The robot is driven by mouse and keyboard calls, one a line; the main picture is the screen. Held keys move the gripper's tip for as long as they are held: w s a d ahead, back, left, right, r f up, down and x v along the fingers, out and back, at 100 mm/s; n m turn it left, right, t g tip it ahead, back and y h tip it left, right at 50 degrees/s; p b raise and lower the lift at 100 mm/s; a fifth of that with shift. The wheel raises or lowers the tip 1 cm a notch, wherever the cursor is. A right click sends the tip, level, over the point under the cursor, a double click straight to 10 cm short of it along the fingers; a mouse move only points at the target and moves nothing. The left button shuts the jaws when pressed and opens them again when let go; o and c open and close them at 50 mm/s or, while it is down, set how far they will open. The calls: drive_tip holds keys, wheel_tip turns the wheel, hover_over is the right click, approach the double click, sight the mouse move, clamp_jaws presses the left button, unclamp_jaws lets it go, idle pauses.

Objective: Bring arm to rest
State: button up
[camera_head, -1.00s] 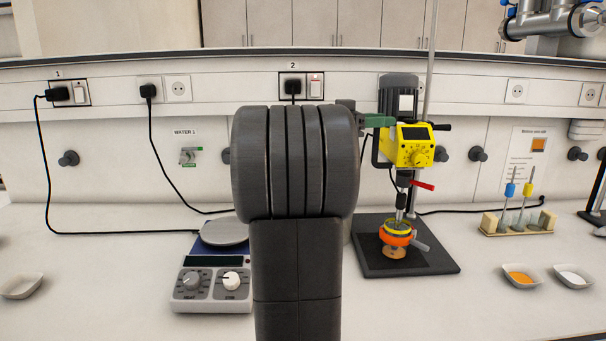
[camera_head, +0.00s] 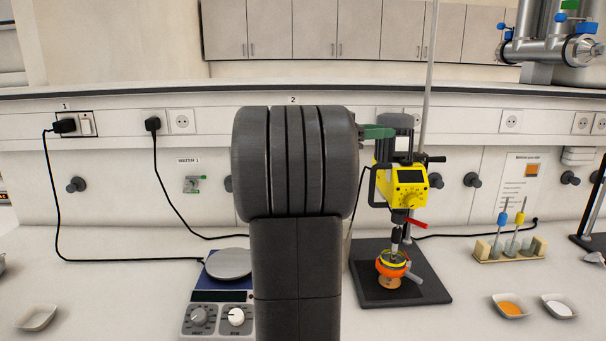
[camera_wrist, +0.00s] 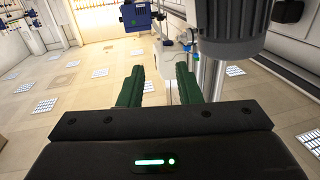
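My arm (camera_head: 297,255) stands upright in the middle of the head view and hides part of the bench. My gripper (camera_wrist: 159,82) shows in the wrist view with its two green fingers apart and nothing between them. In the head view only a green finger (camera_head: 377,132) shows, to the right of my arm's dark rounded joint. It appears in front of or beside the grey motor top of the yellow stirrer (camera_head: 400,185); I cannot tell whether they touch.
The stirrer stands on a black base (camera_head: 430,288). Two dishes (camera_head: 510,306) and a vial rack (camera_head: 497,256) are at right. A white dish (camera_head: 37,318) is at left. Grey pipes (camera_head: 550,48) are at upper right.

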drive_tip(key=a+r+p, duration=0.1)
drive_tip(key=a+r, duration=0.1)
drive_tip(key=s+a+r+p, duration=0.1)
drive_tip(key=a+p, duration=0.1)
drive_tip(key=shift+a+r, duration=0.15)
drive_tip(key=shift+r, duration=0.25)
idle(0.5)
